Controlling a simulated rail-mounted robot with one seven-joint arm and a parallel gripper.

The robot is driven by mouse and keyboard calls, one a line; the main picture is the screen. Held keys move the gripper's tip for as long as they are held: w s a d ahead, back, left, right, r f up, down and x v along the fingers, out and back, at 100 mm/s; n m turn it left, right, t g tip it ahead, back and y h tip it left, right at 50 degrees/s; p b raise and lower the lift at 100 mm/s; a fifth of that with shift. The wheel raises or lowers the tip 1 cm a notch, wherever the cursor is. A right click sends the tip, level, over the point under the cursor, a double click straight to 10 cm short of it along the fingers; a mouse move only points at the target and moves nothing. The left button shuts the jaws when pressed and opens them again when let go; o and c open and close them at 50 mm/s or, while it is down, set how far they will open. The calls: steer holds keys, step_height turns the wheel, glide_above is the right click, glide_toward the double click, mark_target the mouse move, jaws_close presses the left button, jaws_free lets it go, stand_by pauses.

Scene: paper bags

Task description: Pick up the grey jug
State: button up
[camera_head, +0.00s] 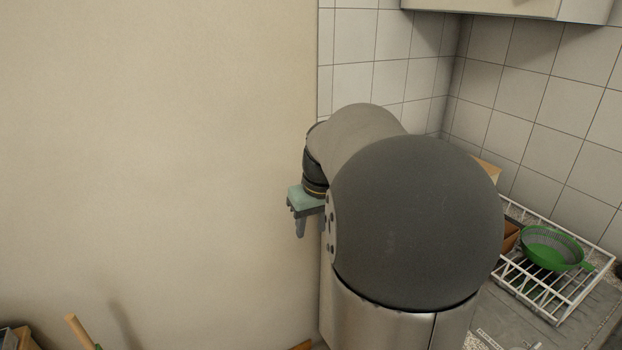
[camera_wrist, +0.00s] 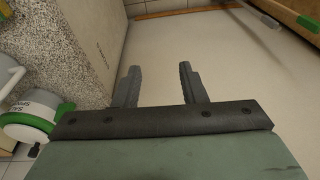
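I cannot make out a grey jug for certain in either view; my arm hides much of the counter in the head view. In the wrist view, a pale rounded vessel (camera_wrist: 9,72) is cut off by the left edge, and I cannot tell what it is. My gripper (camera_wrist: 160,85) has its two fingers wide apart, with nothing between them. In the head view my gripper (camera_head: 308,226) points down beside the plain wall, left of my large dark arm joint.
A white wire rack (camera_head: 553,305) holds a green colander (camera_head: 550,248) at the right. A white cabinet (camera_head: 500,8) hangs above. In the wrist view, a white and green container (camera_wrist: 30,120) stands at left, beside a speckled counter (camera_wrist: 45,45) and pale panel (camera_wrist: 95,30).

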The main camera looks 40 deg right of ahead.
steer(key=s+d+r+m+t+p, duration=0.1)
steer(key=s+d+r, duration=0.1)
steer(key=d, duration=0.8)
steer(key=s+d+r+h, duration=0.1)
steer(key=s+d+r, duration=0.1)
steer(key=d, duration=0.7)
steer(key=s+d+r+m+t+p, duration=0.1)
steer(key=s+d+r, duration=0.1)
steer(key=d, duration=0.8)
steer(key=shift+w+p+x, duration=0.15)
steer(key=shift+p+x, duration=0.55)
steer(key=shift+x, duration=3.5)
steer(key=shift+w+p+x, duration=0.15)
steer(key=shift+p+x, duration=0.55)
steer(key=shift+x, duration=3.5)
steer(key=shift+r, duration=0.1)
steer(key=shift+c, duration=0.4)
jaws_close()
